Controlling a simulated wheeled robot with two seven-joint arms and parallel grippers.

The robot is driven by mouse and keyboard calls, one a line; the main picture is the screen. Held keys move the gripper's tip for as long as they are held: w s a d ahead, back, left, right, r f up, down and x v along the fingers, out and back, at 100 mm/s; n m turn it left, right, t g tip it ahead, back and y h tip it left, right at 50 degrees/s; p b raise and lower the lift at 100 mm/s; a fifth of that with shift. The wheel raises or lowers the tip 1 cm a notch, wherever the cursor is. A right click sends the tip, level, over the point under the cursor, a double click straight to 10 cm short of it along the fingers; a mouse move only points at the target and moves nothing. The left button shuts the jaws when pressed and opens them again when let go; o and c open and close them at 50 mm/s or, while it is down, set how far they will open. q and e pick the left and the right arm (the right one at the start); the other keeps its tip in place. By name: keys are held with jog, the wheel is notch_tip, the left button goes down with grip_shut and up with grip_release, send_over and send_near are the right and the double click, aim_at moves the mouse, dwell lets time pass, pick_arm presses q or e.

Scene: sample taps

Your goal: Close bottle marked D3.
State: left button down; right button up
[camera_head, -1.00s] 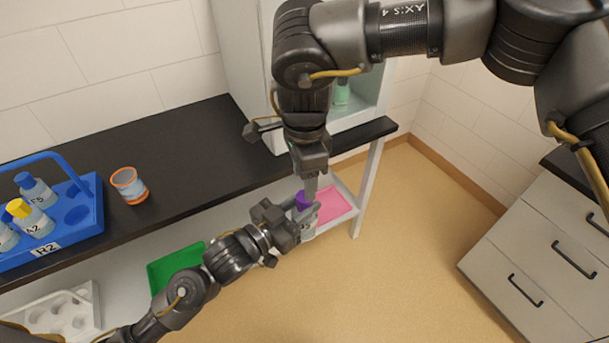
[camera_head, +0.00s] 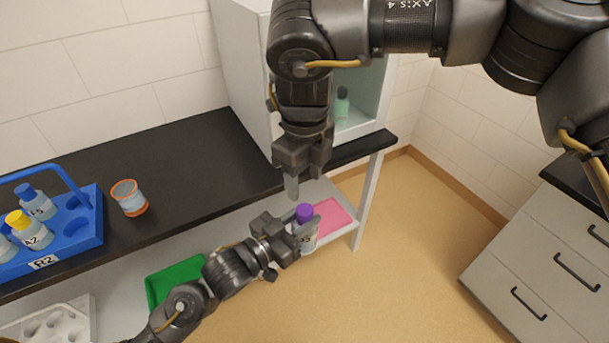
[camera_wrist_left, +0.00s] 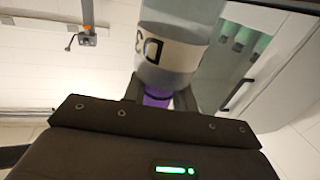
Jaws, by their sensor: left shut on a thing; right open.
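The bottle marked D3 (camera_head: 308,240) is translucent with a white label and a purple cap (camera_head: 304,212) on its top. My left gripper (camera_head: 297,236) is shut on this bottle and holds it nearly upright in the air in front of the bench. In the left wrist view the D3 label (camera_wrist_left: 172,50) is large and readable, with purple showing between the fingers (camera_wrist_left: 160,98). How tightly the cap sits cannot be told. My right gripper (camera_head: 291,190) is open and empty, pointing down just above and left of the cap, apart from it.
A blue rack (camera_head: 88,240) with several bottles and an orange-rimmed beaker (camera_head: 129,197) stand on the black bench (camera_head: 180,160). Below are a green tray (camera_head: 172,283), a pink tray (camera_head: 332,217) and a white rack (camera_head: 60,322).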

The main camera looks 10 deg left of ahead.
aim_at(305, 209)
jog(key=shift+f, duration=4.05)
jog(key=c, duration=1)
jog(key=m, duration=0.3)
jog(key=o, duration=1)
jog(key=shift+o, duration=0.2)
